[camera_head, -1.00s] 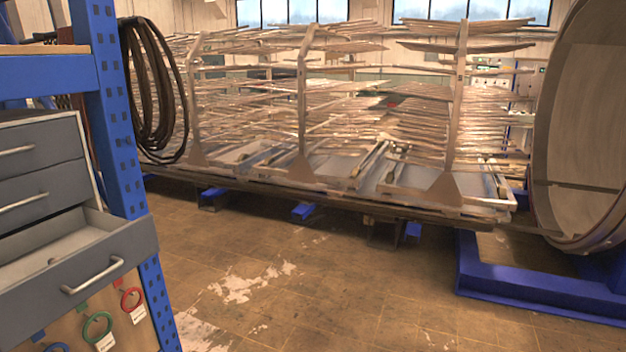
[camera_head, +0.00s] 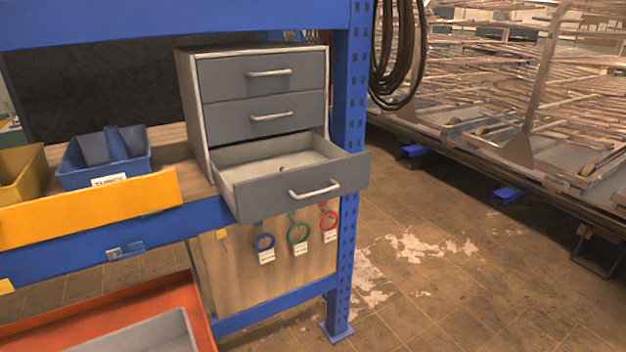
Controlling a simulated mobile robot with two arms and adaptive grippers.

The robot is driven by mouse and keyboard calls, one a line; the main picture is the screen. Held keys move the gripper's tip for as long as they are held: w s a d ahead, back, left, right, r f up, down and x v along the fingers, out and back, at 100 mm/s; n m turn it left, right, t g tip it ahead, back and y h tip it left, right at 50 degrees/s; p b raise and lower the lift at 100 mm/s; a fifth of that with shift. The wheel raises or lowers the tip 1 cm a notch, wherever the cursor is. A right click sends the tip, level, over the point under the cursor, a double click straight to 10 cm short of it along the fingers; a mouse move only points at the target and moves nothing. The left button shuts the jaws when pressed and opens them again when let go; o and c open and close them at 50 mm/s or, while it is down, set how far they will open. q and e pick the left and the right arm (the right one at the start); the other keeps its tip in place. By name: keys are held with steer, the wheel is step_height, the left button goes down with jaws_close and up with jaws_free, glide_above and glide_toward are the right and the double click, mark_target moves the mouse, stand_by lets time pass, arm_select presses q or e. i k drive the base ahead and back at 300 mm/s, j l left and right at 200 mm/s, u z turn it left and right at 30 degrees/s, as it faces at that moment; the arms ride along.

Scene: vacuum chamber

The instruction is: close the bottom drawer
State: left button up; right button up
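A small grey drawer cabinet (camera_head: 188,92) stands on the wooden shelf of a blue rack. It has three drawers, each with a silver bar handle. The top drawer (camera_head: 228,75) and the middle drawer (camera_head: 225,113) are shut. The bottom drawer (camera_head: 262,195) is pulled well out toward me, over the shelf's front edge. Its handle (camera_head: 315,190) faces me. Its inside looks empty apart from a small dark spot on the floor. Neither of my grippers shows in the head view.
A blue bin (camera_head: 110,160) and a yellow bin (camera_head: 22,176) stand left of the cabinet, behind a yellow-orange strip (camera_head: 90,205). A blue rack post (camera_head: 348,110) is close right of the drawer. Coloured rings (camera_head: 298,232) hang below. Open floor (camera_head: 430,290) lies right.

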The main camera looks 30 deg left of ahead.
mark_target(248, 177)
steer(key=j+u, duration=0.1)
steer(key=u, duration=0.95)
